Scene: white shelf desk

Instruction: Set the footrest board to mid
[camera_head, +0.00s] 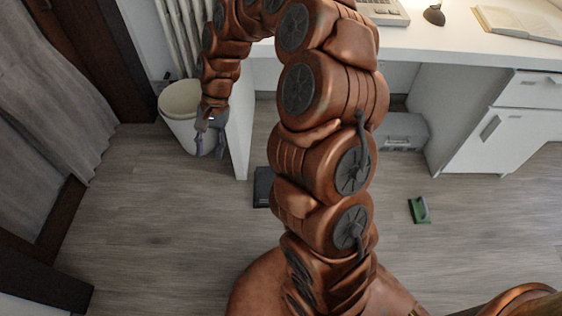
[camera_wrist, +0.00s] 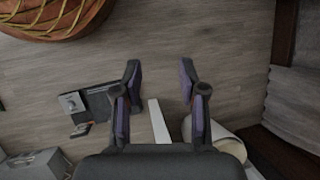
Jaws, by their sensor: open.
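A dark footrest board (camera_head: 262,187) lies low on the floor beside the white desk side panel, mostly hidden behind my arm in the head view. In the wrist view the footrest board (camera_wrist: 98,98) shows left of my fingers as a dark flat piece with a small grey block at one end. I cannot tell its height setting. My gripper (camera_head: 211,148) hangs in front of the white bin at the desk's left. In the wrist view my gripper (camera_wrist: 160,70) has its two fingers spread, with only floor between the tips. It is apart from the board.
The white bin (camera_head: 177,98) stands left of the desk side panel (camera_head: 239,135). A grey box (camera_head: 404,132) sits under the desk. A green item (camera_head: 419,209) lies on the floor at right. A curtain (camera_head: 48,95) hangs at left. The floor in front is mostly clear.

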